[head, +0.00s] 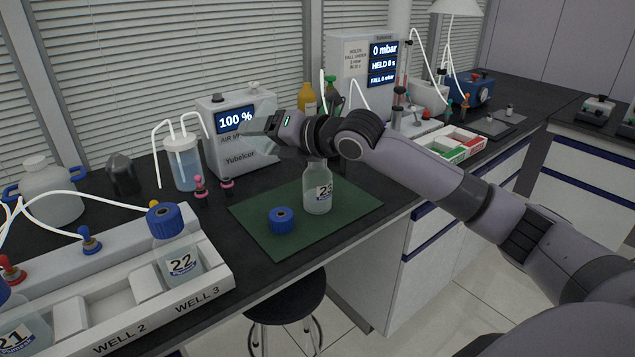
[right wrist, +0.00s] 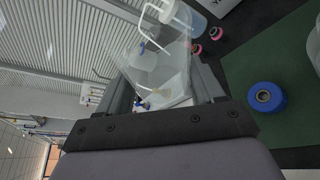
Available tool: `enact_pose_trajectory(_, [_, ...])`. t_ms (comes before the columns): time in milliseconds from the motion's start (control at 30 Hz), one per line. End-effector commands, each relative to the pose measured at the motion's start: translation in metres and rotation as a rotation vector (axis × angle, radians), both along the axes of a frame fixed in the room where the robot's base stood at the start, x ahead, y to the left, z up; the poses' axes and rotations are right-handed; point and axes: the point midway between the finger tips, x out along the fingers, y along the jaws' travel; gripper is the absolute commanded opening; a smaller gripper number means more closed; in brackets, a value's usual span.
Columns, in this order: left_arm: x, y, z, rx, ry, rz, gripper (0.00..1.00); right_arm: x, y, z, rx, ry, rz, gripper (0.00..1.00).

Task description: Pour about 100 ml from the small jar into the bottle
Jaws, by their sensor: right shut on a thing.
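The bottle labelled 23 (head: 318,190) stands upright and uncapped on the green mat (head: 262,222); its edge also shows in the right wrist view (right wrist: 315,45). A blue cap (head: 281,220) lies on the mat to its left, and shows in the right wrist view (right wrist: 265,97). My right gripper (head: 268,127) is shut on a clear, see-through small jar (right wrist: 160,60), held above the bench, up and left of the bottle. The jar looks tilted; its mouth and liquid level are hard to make out. My right wrist hides part of the area above the bottle's neck. My left gripper is out of view.
A grey air meter box reading 100 % (head: 241,145) stands behind the mat, with a tubed wash jar (head: 184,162) to its left. A white rack (head: 130,300) holds bottle 22 (head: 180,258) at front left. The mat's front is clear.

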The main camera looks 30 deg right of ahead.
Motion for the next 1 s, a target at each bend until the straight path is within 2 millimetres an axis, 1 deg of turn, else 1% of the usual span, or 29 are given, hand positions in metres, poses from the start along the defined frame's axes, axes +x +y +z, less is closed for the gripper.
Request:
enact_pose_trajectory(33, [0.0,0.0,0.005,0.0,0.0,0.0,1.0,0.0,0.0,0.004,-0.015,-0.004,0.001,0.25])
enact_pose_trajectory(1000, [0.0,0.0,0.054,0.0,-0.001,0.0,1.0,0.0,0.0,0.007,-0.329,-0.041,-0.001,0.25])
